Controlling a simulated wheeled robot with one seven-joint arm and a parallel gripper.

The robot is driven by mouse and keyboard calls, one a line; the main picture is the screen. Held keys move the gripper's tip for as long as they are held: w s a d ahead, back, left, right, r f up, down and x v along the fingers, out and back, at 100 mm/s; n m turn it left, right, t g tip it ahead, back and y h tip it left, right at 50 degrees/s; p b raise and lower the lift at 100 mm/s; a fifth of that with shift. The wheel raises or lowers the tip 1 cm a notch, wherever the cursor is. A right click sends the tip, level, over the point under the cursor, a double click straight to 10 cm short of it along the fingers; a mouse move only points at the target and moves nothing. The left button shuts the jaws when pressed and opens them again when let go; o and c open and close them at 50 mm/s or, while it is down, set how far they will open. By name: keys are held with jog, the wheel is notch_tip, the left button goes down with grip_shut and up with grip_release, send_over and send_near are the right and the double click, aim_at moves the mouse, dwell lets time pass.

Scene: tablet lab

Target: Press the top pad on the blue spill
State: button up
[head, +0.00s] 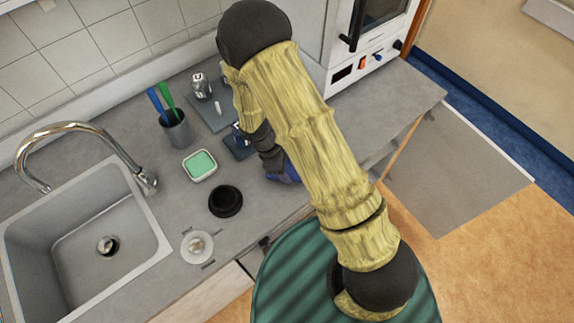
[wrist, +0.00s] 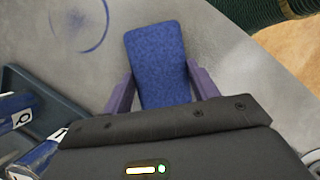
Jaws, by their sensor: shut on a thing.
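A blue, rectangular, fabric-like pad (wrist: 157,55) is held between the two purple fingers of my gripper (wrist: 161,78) in the wrist view. The fingers are shut on its long sides and its far end sticks out past them. The blue spill (wrist: 104,38) shows as a thin ring with a faint smear on the grey counter, to the upper left of the pad and apart from it in the picture. In the head view my gripper (head: 284,174) is low over the counter, partly behind my arm. The spill cannot be made out there. The pad's height above the counter is unclear.
A dark tray (wrist: 50,88) with blue-and-white items lies left of my gripper. A green sponge dish (head: 200,166), a black round object (head: 225,201), a cup (head: 177,130) with two handles and a sink (head: 75,225) lie further left. An oven-like appliance (head: 350,60) stands behind.

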jog(key=shift+s+f+b, duration=0.1)
jog(key=shift+f+b, duration=0.3)
jog(key=shift+f, duration=0.2)
dwell(1.6)
jog(key=shift+r, duration=0.15)
jog(key=shift+r+p, duration=2.75)
jog(key=shift+r, duration=0.7)
